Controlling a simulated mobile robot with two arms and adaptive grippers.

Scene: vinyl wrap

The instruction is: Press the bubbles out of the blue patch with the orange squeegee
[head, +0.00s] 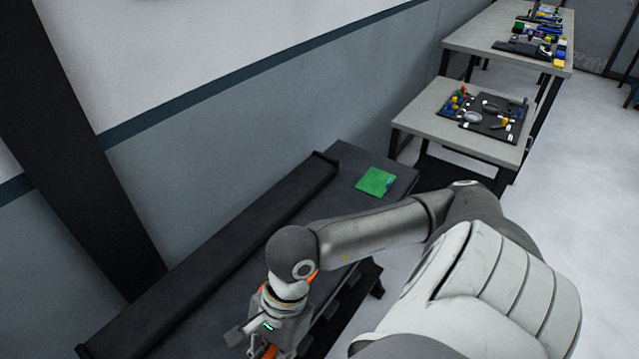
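My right gripper (262,338) is at the bottom of the head view, over the dark bench, on the arm that comes in from the right. Its fingertips are cut off or hidden by its own body. A bit of orange (270,352) shows just below it at the picture's edge; I cannot tell whether this is the squeegee or whether the gripper holds it. A flat green sheet (376,181) lies at the bench's far end, with a small blue piece at its right edge. No large blue patch is visible. My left gripper is not in view.
The dark bench (345,155) runs along the grey wall, with a long black raised bar (250,228) at its back. Beyond it, a grey table (420,120) carries a black board with small parts. A farther table (480,35) holds more items. The floor at right is clear.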

